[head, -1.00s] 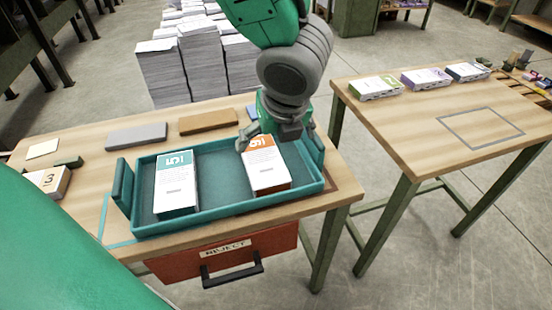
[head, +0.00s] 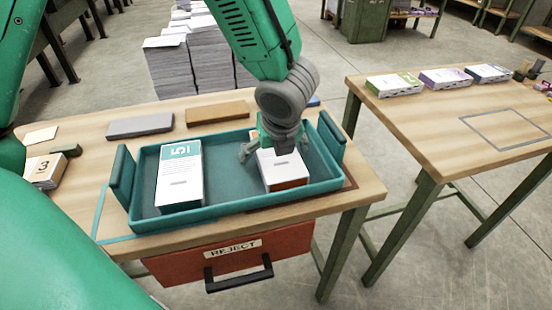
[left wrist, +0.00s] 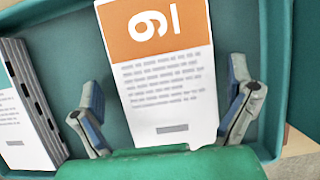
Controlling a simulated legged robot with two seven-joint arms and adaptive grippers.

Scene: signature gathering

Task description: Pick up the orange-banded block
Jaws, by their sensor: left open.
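The orange-banded block (head: 286,172) lies in the right half of the teal tray (head: 240,207). In the head view my left gripper covers most of its band. My left gripper (head: 272,150) is open, right over the block and pointing down. In the left wrist view the block's white and orange top (left wrist: 167,85) lies between the two spread fingers of the gripper (left wrist: 165,85), with a gap on each side. Whether the fingertips are below the block's top is hard to tell. My right gripper is not in view.
A teal-banded block (head: 180,180) lies in the tray's left half. A grey slab (head: 140,126) and a brown slab (head: 218,113) lie behind the tray. A red REJECT drawer (head: 235,252) hangs below. The right table (head: 440,120) holds several blocks at its back.

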